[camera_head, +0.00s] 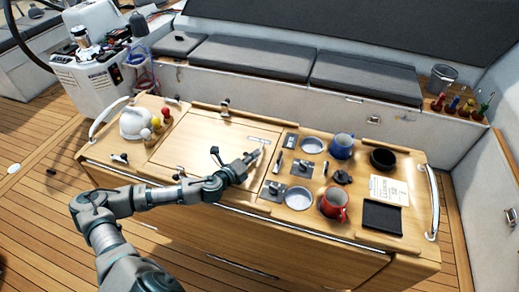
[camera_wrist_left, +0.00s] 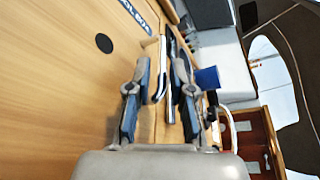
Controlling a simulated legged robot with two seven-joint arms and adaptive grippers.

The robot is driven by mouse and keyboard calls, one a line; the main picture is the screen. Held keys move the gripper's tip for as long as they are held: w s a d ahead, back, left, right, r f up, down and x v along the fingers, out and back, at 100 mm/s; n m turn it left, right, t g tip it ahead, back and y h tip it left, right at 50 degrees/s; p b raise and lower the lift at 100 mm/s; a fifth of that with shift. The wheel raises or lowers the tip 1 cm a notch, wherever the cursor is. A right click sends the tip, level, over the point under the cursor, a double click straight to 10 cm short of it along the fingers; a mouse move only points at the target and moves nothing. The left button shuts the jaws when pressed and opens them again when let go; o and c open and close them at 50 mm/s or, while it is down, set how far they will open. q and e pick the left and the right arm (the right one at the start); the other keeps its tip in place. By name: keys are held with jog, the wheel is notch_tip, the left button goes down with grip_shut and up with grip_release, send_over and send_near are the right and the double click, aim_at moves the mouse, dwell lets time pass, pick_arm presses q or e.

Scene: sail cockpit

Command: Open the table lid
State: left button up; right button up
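The table (camera_head: 415,250) is a wooden cockpit table. Its lid (camera_head: 190,150) is a flat, pale wooden panel left of centre and looks closed. The lid's wood (camera_wrist_left: 60,90) fills the left of the left wrist view, with a dark round spot and a partly cut-off label. My left gripper (camera_head: 257,155) is over the lid's right part, near the latch plates. In the wrist view its two fingers (camera_wrist_left: 161,68) stand apart, with a pale and a dark bar showing beyond the gap; I cannot tell whether they touch. My right gripper is in neither view.
A white kettle-like item (camera_head: 134,124) stands at the left. Grey-cushioned benches (camera_head: 254,57) run behind.

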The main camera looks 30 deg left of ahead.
pick_arm(q)
jog(key=x, duration=0.5)
jog(key=shift+c, duration=0.3)
grip_shut()
